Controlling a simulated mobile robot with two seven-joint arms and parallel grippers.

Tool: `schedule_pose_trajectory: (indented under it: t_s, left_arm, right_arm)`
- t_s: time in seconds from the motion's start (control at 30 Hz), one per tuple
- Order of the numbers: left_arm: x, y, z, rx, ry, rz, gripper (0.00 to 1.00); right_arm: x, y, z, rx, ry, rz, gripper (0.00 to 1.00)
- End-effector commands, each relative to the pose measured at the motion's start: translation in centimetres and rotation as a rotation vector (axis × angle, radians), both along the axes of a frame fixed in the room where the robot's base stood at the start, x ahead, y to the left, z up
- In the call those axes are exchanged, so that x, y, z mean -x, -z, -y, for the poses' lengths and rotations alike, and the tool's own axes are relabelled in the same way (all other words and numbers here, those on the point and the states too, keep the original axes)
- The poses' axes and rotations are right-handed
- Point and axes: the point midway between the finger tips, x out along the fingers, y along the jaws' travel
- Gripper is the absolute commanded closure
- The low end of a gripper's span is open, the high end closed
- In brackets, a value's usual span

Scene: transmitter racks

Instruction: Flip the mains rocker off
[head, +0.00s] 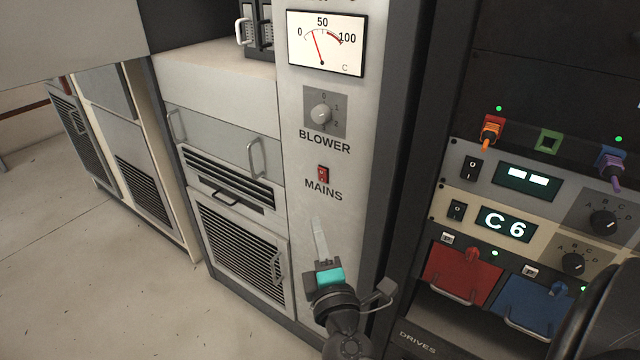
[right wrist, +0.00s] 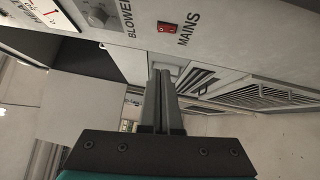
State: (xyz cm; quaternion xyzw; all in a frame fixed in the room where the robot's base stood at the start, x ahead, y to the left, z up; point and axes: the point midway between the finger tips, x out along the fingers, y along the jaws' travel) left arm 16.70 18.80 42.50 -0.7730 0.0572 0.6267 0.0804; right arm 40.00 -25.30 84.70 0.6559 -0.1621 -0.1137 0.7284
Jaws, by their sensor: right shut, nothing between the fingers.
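The mains rocker (head: 323,174) is a small red switch on the pale cabinet panel, above the MAINS label and below the BLOWER knob. In the right wrist view the red rocker (right wrist: 167,28) shows near the top, beside the MAINS lettering. My right gripper (head: 318,222) is below the rocker in the head view, fingers pointing up towards it and apart from it. In the right wrist view the right gripper's fingers (right wrist: 161,72) are together with nothing between them. The rocker's tilt is too small to tell. My left gripper is not seen.
A gauge (head: 326,43) and the BLOWER knob (head: 321,114) sit above the rocker. Vented cabinets with protruding handles (head: 257,158) stand to the left. A dark rack with a red drawer (head: 462,274) and a blue drawer (head: 538,305) stands at right. The floor at left is clear.

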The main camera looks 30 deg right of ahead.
Motion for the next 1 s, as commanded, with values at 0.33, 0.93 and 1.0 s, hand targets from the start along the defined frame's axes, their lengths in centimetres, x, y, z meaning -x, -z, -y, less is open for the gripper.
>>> schedule_pose_trajectory:
  t_s: [0.33, 0.93, 1.0]
  left_arm:
    - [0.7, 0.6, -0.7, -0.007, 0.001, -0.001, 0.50]
    - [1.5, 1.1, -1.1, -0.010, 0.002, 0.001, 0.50]
    - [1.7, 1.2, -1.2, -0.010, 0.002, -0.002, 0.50]
  right_arm:
    - [-3.8, -0.5, 1.5, 0.002, 0.000, 0.002, 1.00]
    - [-10.4, -1.3, 6.7, 0.001, 0.000, 0.000, 1.00]
    - [-10.6, -1.3, 7.1, 0.000, -0.001, 0.000, 1.00]
